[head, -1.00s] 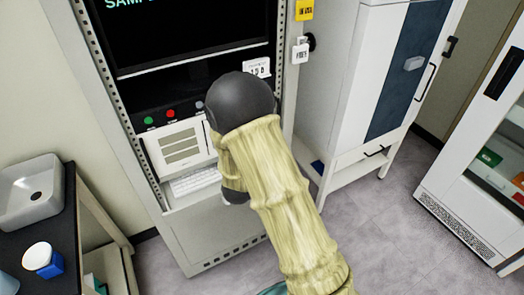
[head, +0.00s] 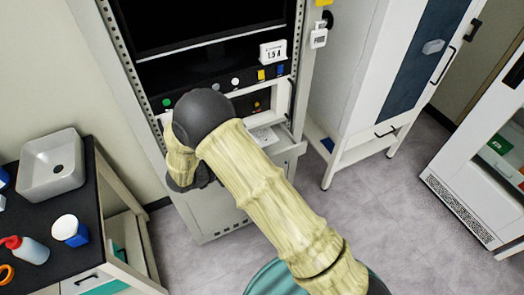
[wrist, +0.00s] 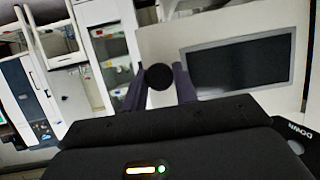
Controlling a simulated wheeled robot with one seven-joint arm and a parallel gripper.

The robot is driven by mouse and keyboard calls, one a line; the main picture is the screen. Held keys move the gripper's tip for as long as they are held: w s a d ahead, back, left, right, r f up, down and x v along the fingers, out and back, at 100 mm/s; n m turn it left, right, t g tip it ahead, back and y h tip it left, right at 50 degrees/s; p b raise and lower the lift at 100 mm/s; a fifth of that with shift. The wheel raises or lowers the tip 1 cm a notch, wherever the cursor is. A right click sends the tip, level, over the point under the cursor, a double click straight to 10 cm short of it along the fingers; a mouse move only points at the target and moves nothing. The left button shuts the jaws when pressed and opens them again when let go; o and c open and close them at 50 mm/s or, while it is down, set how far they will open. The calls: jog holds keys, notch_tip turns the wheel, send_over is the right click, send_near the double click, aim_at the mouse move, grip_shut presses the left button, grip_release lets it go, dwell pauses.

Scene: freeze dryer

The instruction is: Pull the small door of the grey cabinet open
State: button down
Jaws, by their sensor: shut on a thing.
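The grey cabinet (head: 222,228) stands ahead, with a dark screen and a row of buttons above its small door. In the wrist view my gripper (wrist: 160,92) is shut on a round black knob (wrist: 160,77), with a finger on each side. My fingertips are hidden in the head view.
A black-topped bench (head: 95,220) with a sink (head: 52,165), a white-and-blue jar (head: 70,230) and a wash bottle (head: 30,250) is at left. A white cabinet (head: 350,100) and a glass-fronted unit (head: 480,170) stand at right. The floor between is clear.

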jog(key=shift+s+a+m+g+h, duration=0.3)
jog(key=shift+a+m+g, duration=0.1)
jog(key=shift+a, duration=0.25)
jog(key=shift+s+a+m+g+h, duration=0.2)
jog(key=shift+a+m+g+h, duration=0.15)
jog(key=shift+a, duration=0.3)
jog(key=c, duration=1.1)
grip_release()
jog(key=shift+w, duration=0.1)
jog(key=shift+c, duration=0.2)
jog(key=b+v, duration=0.3)
jog(key=v, duration=1.4)
jog(key=shift+r, duration=0.2)
jog(key=shift+a, duration=0.1)
